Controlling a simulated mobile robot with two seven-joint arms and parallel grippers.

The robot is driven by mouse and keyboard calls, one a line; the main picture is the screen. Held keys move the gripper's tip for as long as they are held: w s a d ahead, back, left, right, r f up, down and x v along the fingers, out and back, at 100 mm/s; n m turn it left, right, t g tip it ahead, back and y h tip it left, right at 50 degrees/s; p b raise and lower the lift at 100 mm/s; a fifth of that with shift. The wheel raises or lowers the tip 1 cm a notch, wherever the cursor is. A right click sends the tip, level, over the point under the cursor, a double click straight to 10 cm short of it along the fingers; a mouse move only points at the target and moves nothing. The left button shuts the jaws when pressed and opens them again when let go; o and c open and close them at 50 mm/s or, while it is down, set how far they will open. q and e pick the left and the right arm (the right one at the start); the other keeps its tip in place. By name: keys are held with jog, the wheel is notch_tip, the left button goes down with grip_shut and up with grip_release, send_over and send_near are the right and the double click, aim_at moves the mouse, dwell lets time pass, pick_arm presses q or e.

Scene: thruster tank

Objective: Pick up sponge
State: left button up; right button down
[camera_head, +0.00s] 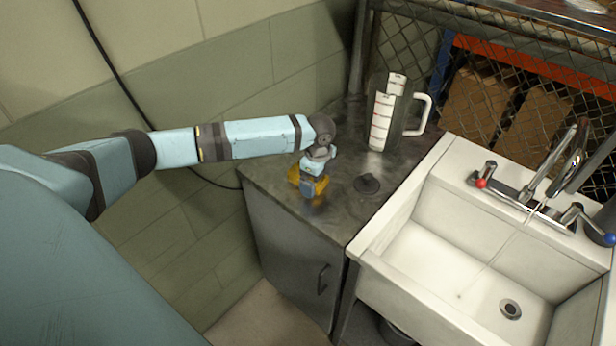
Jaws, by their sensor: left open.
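A yellow-orange block that looks like the sponge (321,184) lies on the dark metal cabinet top (345,215), near its left edge. My left gripper (308,189) is directly over it, pointing down, and covers its middle. Yellow shows on both sides of the gripper. The gripper is open. Its fingertips are too small and too hidden to tell whether they touch the sponge. My right gripper is not in view.
A clear measuring jug (382,122) with a white handle stands behind the gripper, to the right. A white sink (420,255) with a faucet (550,180) adjoins on the right. Wire mesh stands behind.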

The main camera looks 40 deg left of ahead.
pick_arm(q)
jog(key=c, duration=1)
